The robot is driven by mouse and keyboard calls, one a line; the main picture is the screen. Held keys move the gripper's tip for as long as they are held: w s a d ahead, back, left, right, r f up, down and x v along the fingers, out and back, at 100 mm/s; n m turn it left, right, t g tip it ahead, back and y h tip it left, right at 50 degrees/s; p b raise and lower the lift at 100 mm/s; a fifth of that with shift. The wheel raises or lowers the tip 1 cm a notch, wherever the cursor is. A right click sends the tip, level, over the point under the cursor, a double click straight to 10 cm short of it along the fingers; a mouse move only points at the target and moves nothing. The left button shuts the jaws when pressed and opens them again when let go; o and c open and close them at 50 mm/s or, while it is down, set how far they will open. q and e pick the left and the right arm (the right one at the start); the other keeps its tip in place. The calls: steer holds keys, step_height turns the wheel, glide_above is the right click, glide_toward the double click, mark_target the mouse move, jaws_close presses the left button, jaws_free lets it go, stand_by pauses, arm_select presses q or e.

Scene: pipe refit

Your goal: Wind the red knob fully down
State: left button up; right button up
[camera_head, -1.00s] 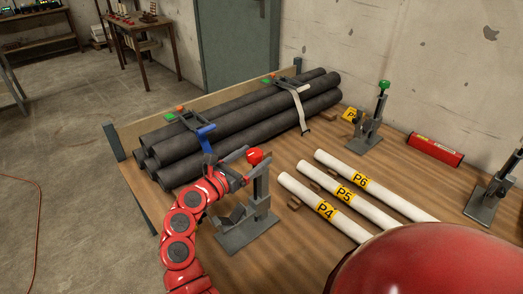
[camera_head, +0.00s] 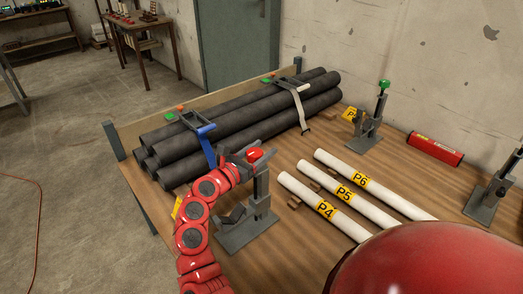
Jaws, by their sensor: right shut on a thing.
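The red knob (camera_head: 255,154) sits on top of a grey upright stand (camera_head: 261,190) with a flat base, near the front of the wooden bench. My right gripper (camera_head: 253,157) is at the knob from the left, with its fingers shut on it. The fingers hide part of the knob. The knob stands at the top of the stand's post. The stand's V-shaped cradle (camera_head: 234,215) is low beside the post and looks empty. My left gripper is not in view.
White pipes P4 (camera_head: 325,208), P5 (camera_head: 344,193) and P6 (camera_head: 360,180) lie to the right. A green-knobbed stand (camera_head: 366,131) is further back.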

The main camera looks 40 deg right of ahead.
steer(key=shift+c, duration=1.1)
steer(key=shift+t, duration=0.4)
